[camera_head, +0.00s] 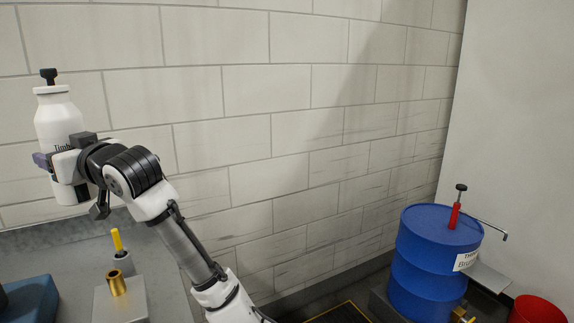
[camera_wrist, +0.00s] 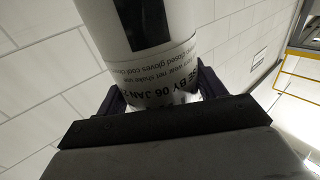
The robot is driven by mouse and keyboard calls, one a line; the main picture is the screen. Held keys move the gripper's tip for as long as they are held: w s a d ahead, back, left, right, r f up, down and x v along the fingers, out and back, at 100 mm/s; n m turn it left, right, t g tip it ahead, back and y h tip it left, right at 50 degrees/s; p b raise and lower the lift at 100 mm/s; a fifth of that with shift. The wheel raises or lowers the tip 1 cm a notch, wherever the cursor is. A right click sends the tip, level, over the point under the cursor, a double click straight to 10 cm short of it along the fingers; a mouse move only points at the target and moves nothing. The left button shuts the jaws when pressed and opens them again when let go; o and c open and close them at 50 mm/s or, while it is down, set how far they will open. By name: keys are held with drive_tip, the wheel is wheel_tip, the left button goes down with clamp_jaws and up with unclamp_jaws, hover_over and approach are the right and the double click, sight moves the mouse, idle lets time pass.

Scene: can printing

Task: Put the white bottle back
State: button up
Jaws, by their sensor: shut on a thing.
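The white bottle (camera_head: 57,122) with a black cap is at the upper left of the head view, held upright in the air above the grey worktop. My gripper (camera_head: 56,162) is shut on its body. In the wrist view the bottle (camera_wrist: 143,65) fills the top middle, with printed label text and a black patch. The fingers of my gripper (camera_wrist: 165,98) stand on both sides of it. The bottle's far side is hidden.
The grey worktop (camera_head: 60,262) below carries a grey block with a brass cylinder (camera_head: 116,284), a yellow-topped item (camera_head: 117,242) and a blue object (camera_head: 32,300). A brick wall stands behind. A blue drum (camera_head: 425,265) and a red bucket (camera_head: 538,309) are at right.

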drive_tip(key=shift+d+r, duration=0.15)
drive_tip(key=shift+d, duration=0.05)
drive_tip(key=w+d+f+m+t+h, duration=0.1)
drive_tip(key=w+d+f+m+t, duration=0.1)
drive_tip(key=w+d+f, duration=0.45)
drive_tip(key=w+d+f+m+t+h, duration=0.2)
drive_tip(key=w+d+f, duration=0.1)
drive_tip(key=w+f, duration=0.55)
drive_tip(key=w+d+f+m+t+h, duration=0.2)
drive_tip(key=d+f, duration=0.4)
drive_tip(key=f, duration=0.4)
drive_tip(key=w+d+f+m+t+h, duration=0.1)
drive_tip(key=w+d+f+t+h, duration=0.3)
drive_tip(key=f, duration=0.6)
drive_tip(key=s+d+f+m+h+b, duration=0.1)
drive_tip(key=s+d+f+m+h, duration=0.15)
drive_tip(key=d+f, duration=0.5)
drive_tip(key=s+d+f+m+h, duration=0.1)
drive_tip(key=s+d+f, duration=0.35)
drive_tip(key=f, duration=0.65)
drive_tip(key=s+d+f+m+h, duration=0.2)
drive_tip(key=s+d+f+h, duration=0.2)
drive_tip(key=s+d+f, duration=0.8)
wheel_tip(320, 180, down, 3)
drive_tip(key=shift+s+f+m+t, duration=0.15)
drive_tip(key=shift+s+m+t, duration=0.2)
drive_tip(key=shift+s, duration=0.1)
drive_tip(key=shift+s, duration=0.1)
